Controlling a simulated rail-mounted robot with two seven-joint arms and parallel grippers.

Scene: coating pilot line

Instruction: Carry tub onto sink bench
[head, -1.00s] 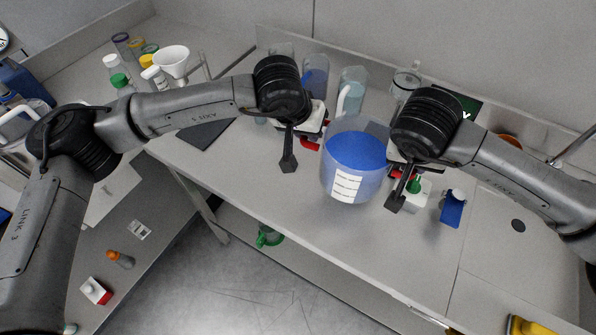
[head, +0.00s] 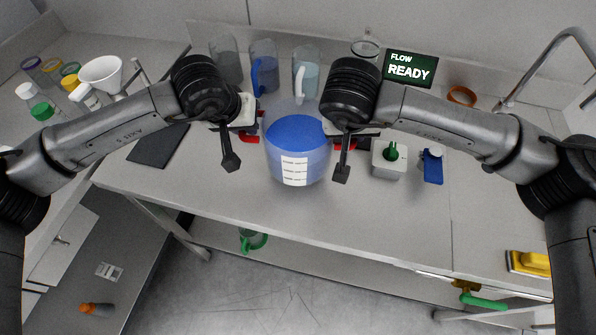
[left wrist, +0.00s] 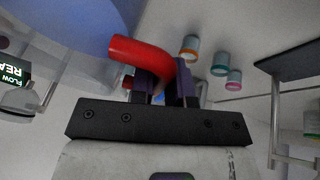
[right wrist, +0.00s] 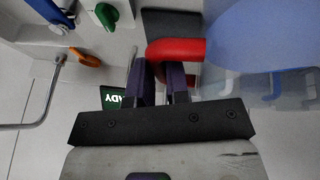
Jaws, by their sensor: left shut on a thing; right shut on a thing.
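The tub (head: 299,170) is a clear round vessel with blue contents and a white label, upright between my two grippers in the head view. It has red handles on its sides. My left gripper (left wrist: 160,88) is shut on the left red handle (left wrist: 143,52). My right gripper (right wrist: 160,85) is shut on the right red handle (right wrist: 176,49). The tub appears held over the bench; the gap beneath it is hard to judge. The sink bench is probably the right-hand section (head: 490,215) below the tap (head: 540,70).
Several pitchers (head: 264,68) stand behind the tub. A white box with a green knob (head: 389,160), a blue item (head: 432,168) and a READY display (head: 410,68) are to the right. A yellow item (head: 528,262) lies at the right front. A dark mat (head: 158,145) lies left.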

